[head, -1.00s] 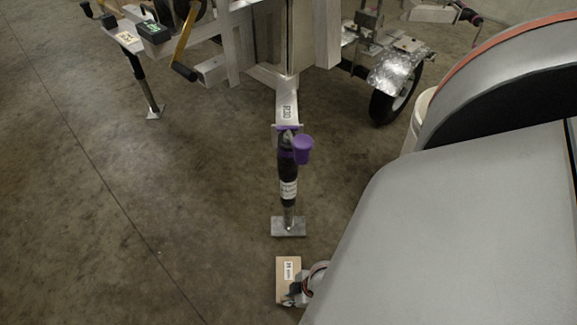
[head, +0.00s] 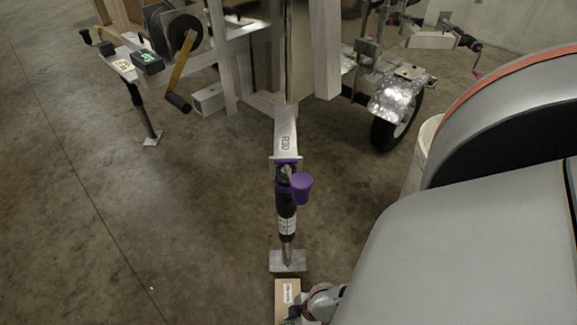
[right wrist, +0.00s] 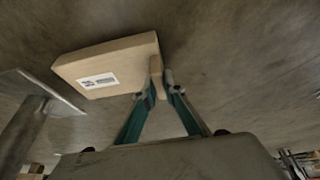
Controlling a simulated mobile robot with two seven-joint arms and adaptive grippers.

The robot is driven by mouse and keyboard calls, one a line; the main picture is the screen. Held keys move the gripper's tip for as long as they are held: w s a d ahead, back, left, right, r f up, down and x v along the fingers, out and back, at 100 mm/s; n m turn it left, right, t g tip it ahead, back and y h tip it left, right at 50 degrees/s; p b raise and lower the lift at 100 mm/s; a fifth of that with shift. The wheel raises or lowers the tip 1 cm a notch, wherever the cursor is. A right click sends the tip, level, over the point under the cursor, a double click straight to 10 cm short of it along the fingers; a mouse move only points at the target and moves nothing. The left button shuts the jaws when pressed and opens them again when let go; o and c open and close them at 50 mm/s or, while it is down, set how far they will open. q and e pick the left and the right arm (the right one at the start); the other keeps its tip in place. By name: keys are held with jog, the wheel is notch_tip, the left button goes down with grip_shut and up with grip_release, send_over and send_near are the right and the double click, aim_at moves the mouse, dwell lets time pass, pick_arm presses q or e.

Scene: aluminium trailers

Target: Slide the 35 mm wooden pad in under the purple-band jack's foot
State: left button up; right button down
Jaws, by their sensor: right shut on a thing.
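The purple-band jack (head: 287,205) stands upright on the trailer's frame, with a purple cap and a flat metal foot (head: 288,261) low over the floor. The gap under the foot cannot be judged from here. The wooden pad (head: 287,294) with a white label is just in front of the foot, close to its near edge. My right gripper (head: 308,306) is shut on the pad's side. In the right wrist view the fingers (right wrist: 161,88) pinch a wooden tab of the pad (right wrist: 105,65), and the jack's foot (right wrist: 45,92) is at the left. My left gripper is not in view.
The trailer frame (head: 285,135) runs back from the jack. A second jack (head: 143,115) stands at the left, and a wheel (head: 397,122) is at the right. The concrete floor left of the purple-band jack is clear. My own arm covers the lower right.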

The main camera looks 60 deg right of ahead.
jog(key=shift+w+a, duration=0.1)
jog(key=shift+w, duration=0.05)
jog(key=c, duration=2)
grip_release()
jog(key=shift+c, duration=0.2)
jog(key=shift+s+r, duration=0.3)
jog(key=shift+s, duration=0.05)
jog(key=v, duration=2.2)
jog(key=shift+r, duration=0.35)
